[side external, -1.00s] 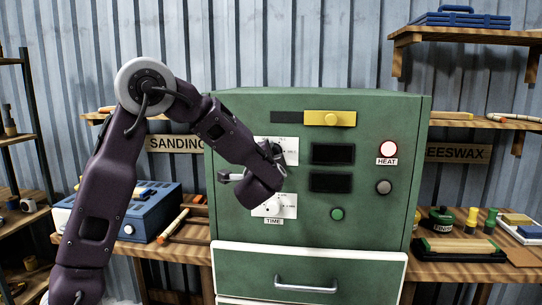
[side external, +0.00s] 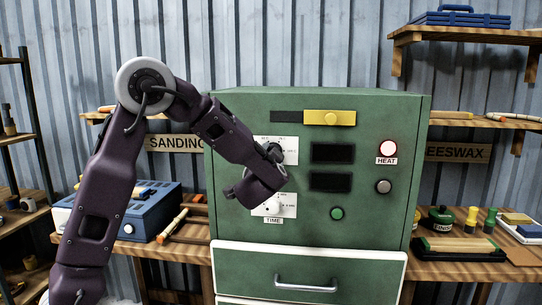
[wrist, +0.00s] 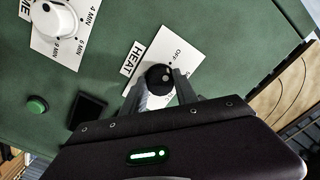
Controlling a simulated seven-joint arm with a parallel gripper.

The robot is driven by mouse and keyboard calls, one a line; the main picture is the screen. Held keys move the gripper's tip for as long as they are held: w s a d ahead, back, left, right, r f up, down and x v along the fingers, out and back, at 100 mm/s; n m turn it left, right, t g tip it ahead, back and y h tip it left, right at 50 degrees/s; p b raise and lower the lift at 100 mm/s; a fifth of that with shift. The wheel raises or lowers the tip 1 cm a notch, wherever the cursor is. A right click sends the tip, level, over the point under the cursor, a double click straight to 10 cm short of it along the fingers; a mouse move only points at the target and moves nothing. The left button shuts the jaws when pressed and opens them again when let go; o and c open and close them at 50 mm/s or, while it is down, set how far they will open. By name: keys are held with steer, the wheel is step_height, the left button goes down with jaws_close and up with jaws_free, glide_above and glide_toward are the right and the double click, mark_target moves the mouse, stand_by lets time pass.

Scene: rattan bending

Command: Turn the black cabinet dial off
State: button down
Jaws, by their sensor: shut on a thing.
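The black cabinet dial (wrist: 159,77) is a round knob on a white plate marked HEAT, with OFF printed on the plate (wrist: 178,60). My gripper (wrist: 160,86) has one finger on each side of the dial and is shut on it. In the side view the dial (side external: 276,152) shows as a dark knob on the upper white plate (side external: 290,145) of the green cabinet (side external: 370,110). My gripper (side external: 273,160) reaches it from the left and front and partly hides the dial. The exact dial setting is too small to read.
Below it is the white TIME dial (side external: 285,200), close under my wrist; it also shows in the wrist view (wrist: 55,20). A yellow slider (side external: 330,118) sits above.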

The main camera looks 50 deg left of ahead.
steer(key=c, duration=0.9)
jaws_free()
steer(key=shift+c, duration=0.2)
steer(key=v, duration=0.7)
steer(key=shift+d+r, duration=0.1)
